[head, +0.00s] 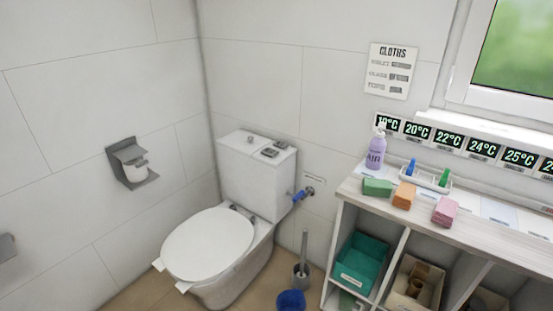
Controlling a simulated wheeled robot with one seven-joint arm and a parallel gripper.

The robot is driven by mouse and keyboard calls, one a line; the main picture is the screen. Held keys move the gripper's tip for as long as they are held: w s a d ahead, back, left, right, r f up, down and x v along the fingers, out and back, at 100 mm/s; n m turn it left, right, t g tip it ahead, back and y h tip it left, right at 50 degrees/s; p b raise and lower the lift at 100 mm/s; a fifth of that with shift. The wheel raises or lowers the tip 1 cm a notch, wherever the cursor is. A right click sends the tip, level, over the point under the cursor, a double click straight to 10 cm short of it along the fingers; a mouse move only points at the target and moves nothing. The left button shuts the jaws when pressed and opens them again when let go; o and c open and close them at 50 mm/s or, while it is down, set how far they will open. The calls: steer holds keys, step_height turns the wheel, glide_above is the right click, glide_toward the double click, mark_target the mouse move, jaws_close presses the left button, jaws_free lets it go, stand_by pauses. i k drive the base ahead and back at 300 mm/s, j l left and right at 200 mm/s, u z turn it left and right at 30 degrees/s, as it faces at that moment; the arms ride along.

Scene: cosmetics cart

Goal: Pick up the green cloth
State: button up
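The green cloth (377,187) is a small folded block near the left end of the shelf unit's pale wooden top (467,216). It lies just in front of a lilac pump bottle (376,152). An orange cloth (404,195) lies to its right, apart from it, and a pink cloth (445,211) lies further right. My gripper is not in this view.
A white tray (437,186) with a blue and a green item stands behind the cloths. The open shelves below hold a teal bin (362,262) and a box (398,299). A toilet (208,245), brush holder (301,277) and blue bucket (290,301) stand to the left.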

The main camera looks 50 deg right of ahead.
mark_target(382, 188)
steer(key=i+j, duration=0.15)
steer(key=i, duration=0.35)
steer(key=i+j, duration=0.1)
steer(key=i, duration=0.35)
steer(key=i+j+z, duration=0.25)
steer(key=i+z, duration=0.15)
steer(key=i+j+z, duration=0.45)
steer(key=i, duration=0.15)
steer(key=z, duration=0.95)
